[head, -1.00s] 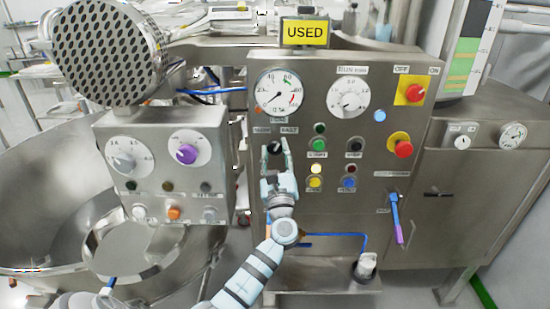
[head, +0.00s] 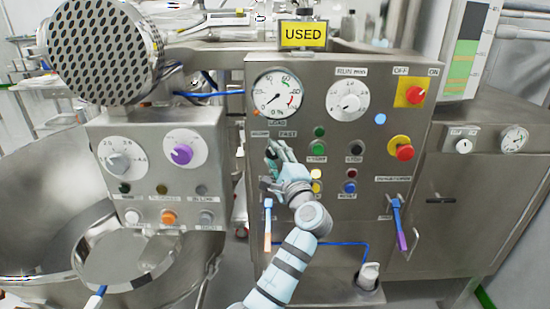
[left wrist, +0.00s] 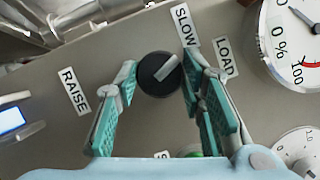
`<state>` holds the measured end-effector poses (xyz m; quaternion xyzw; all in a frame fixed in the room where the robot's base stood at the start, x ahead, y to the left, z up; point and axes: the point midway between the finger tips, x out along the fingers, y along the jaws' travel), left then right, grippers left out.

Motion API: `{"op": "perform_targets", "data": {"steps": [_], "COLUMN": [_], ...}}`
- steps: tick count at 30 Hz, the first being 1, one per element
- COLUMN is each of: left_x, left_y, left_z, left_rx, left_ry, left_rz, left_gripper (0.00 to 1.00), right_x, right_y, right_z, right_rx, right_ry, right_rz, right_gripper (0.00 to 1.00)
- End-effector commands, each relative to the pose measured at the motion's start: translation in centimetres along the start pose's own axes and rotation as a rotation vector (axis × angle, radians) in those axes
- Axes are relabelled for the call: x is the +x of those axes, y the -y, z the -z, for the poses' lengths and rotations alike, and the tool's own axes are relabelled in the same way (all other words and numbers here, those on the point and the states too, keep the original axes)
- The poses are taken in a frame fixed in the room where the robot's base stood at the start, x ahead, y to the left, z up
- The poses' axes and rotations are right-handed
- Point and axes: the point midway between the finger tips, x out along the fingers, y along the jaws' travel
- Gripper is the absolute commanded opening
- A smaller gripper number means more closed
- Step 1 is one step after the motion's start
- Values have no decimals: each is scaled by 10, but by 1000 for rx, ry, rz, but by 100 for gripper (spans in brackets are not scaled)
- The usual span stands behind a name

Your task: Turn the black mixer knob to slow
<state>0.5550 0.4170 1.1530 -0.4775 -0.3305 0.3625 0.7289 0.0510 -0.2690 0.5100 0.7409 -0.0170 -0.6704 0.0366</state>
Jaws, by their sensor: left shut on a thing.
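The black mixer knob (left wrist: 160,73) sits on the steel panel in the left wrist view, with a pale pointer bar angled up and right towards the lower end of the SLOW label (left wrist: 185,25). My left gripper (left wrist: 159,72) has one teal-padded finger on each side of the knob and is shut on it. In the head view my left gripper (head: 273,149) reaches up to the panel below the load gauge and mostly hides the knob. The FAST label (head: 288,133) shows just above the fingers. My right gripper is not in view.
The load gauge (head: 277,94) is above the knob. The green button (head: 318,147) and the yellow button (head: 316,187) are close to the right of my gripper. A smaller control box (head: 160,165) with a purple knob (head: 182,154) stands to the left.

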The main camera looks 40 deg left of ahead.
Motion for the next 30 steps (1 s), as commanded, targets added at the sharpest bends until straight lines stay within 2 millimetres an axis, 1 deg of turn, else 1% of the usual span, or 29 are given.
{"op": "perform_targets", "data": {"steps": [6,15,21,30], "left_x": [0,0,0,0], "left_y": [1,1,1,1], "left_z": [0,0,0,0], "left_rx": [-160,-302,-341,-348], "left_ry": [-2,-1,-1,-1], "left_rz": [-69,-129,-145,-148], "left_gripper": [8,8,8,8], "right_x": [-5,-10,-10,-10], "right_y": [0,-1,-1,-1], "right_z": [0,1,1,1], "right_rx": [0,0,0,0], "right_ry": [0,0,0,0], "right_rz": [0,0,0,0], "right_gripper": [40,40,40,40]}}
